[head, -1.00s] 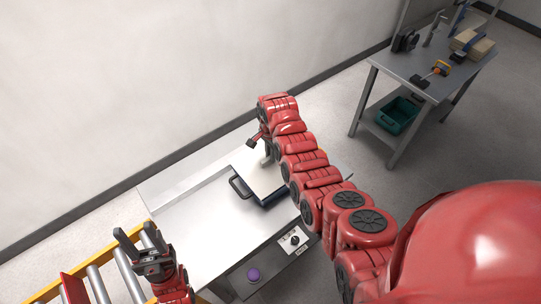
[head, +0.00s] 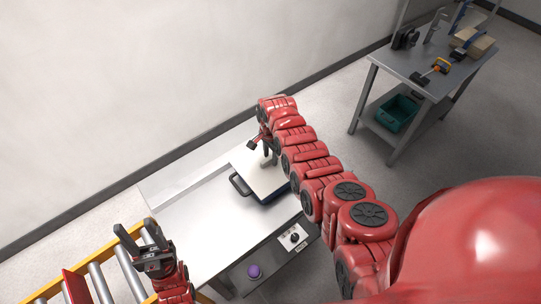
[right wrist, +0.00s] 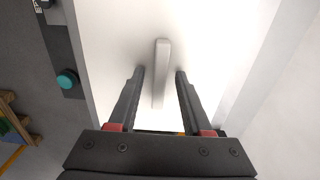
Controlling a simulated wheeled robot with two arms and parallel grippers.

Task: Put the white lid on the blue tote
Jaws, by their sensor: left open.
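The white lid (head: 255,175) lies over the dark blue tote (head: 270,198) on the steel table, and the tote's dark handle (head: 239,186) sticks out at its left. In the right wrist view the lid's white bar handle (right wrist: 161,60) stands between the fingers of my right gripper (right wrist: 160,72), with a gap on each side. This gripper is open and also shows over the lid in the head view (head: 261,150). My arm hides the lid's right part, so I cannot tell whether it is fully seated. My left gripper (head: 135,226) is open and empty at lower left.
The steel table (head: 200,225) is clear left of the tote. A roller conveyor (head: 100,281) is at lower left. A grey workbench (head: 413,66) with tools and a green bin (head: 397,112) stands at upper right.

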